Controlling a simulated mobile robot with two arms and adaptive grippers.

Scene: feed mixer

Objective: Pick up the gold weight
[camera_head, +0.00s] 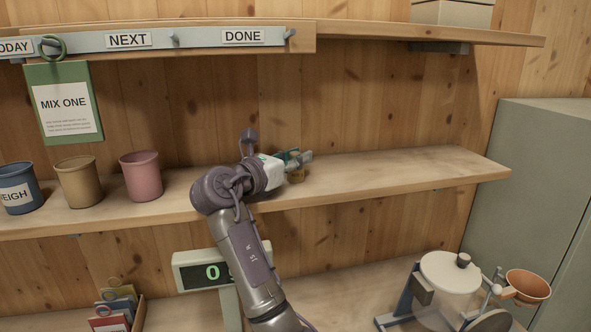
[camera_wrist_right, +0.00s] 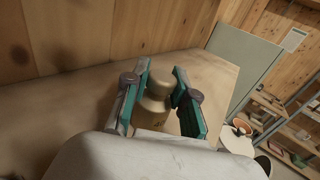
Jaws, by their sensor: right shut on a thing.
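The gold weight (camera_wrist_right: 154,103) shows in the right wrist view between the two green-lined fingers. It has a rounded knob on top and a wider body, and stands roughly upright. My right gripper (camera_wrist_right: 160,98) is shut on it. In the head view my right gripper (camera_head: 300,160) is at the middle shelf, and only a small gold part of the weight (camera_head: 297,176) shows below the fingers. I cannot tell whether the weight's base touches the shelf. My left gripper is not in view.
The middle shelf (camera_head: 400,172) is clear to the right of my gripper. A pink cup (camera_head: 141,176), a tan cup (camera_head: 79,182) and a blue cup (camera_head: 18,188) stand at its left. A scale display (camera_head: 215,271) is below. A mixer with a white drum (camera_head: 450,272) stands lower right.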

